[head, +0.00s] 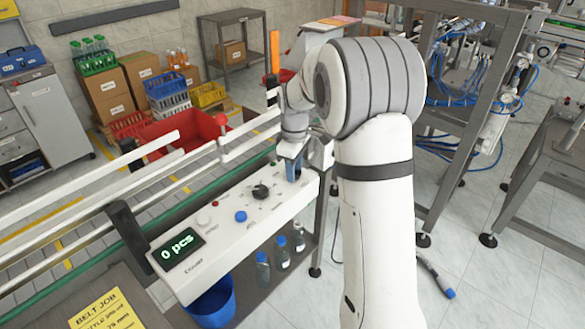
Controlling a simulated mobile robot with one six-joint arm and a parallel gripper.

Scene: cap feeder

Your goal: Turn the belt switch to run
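A white control panel (222,236) stands along the front of the conveyor rails. A black rotary knob (261,191), which looks like the belt switch, sits on its top right of the middle; its markings are too small to read. A blue button (240,216), a white button (203,217) and a small red light (215,203) are to its left. A display (177,246) reads "0 pcs". My gripper (293,170) points down over the panel's right end, right of the knob and apart from it. Its blue-grey fingers are small and partly hidden, so their opening is unclear.
White guard rails (155,188) run behind the panel. A red tub (190,135) stands beyond them. Bottles (281,250) and a blue bucket (213,301) are below the panel. A yellow card (104,310) lies front left. A blue-handled tool (437,275) lies on the floor.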

